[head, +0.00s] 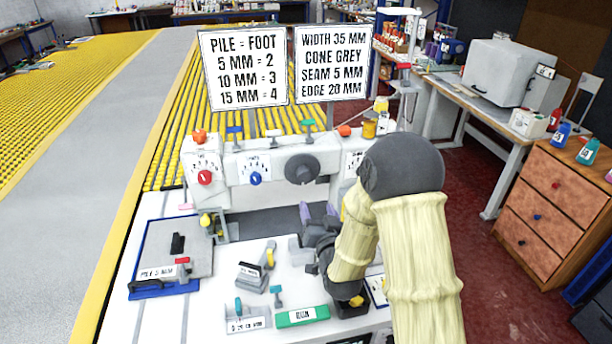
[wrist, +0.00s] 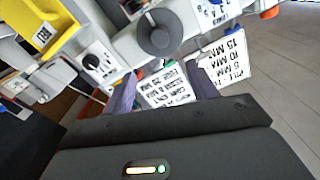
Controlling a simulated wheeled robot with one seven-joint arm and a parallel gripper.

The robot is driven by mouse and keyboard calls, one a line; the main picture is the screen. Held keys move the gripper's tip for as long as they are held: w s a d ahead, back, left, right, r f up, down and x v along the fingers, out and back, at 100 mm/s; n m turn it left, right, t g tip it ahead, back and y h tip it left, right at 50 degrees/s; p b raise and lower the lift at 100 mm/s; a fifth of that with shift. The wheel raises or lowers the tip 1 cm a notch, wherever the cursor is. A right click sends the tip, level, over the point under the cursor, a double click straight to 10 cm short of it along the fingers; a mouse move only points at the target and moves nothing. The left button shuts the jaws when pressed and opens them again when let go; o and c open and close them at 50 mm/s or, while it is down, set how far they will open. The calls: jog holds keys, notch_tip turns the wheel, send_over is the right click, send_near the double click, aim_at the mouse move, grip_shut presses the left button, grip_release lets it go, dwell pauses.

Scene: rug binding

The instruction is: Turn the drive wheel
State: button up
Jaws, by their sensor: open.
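The drive wheel is most likely the dark grey round wheel (head: 301,169) with a hub on the front of the white machine (head: 268,163). It also shows in the wrist view (wrist: 158,35), near the top middle. My gripper (head: 318,212) is open, with its purple fingertips just below and in front of the wheel in the head view. In the wrist view my gripper (wrist: 163,90) has its two fingers spread with nothing held between them. The wheel lies beyond the fingertips, apart from them. My arm hides part of the machine's right side.
Red (head: 205,177) and blue (head: 256,178) dial knobs sit left of the wheel. Two printed signs (head: 243,68) stand behind the machine. The white worktop in front holds a pile gauge board (head: 170,250), small tools and a green RUN block (head: 302,316). A wooden drawer cabinet (head: 553,205) stands right.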

aim_at(305, 177)
jog(key=p+x, duration=0.4)
jog(key=x, duration=1.1)
jog(key=shift+p, duration=0.4)
jog(key=c, duration=1)
jog(key=shift+f+n+b, duration=0.2)
jog(key=shift+n+b, duration=0.2)
jog(key=shift+b, duration=0.35)
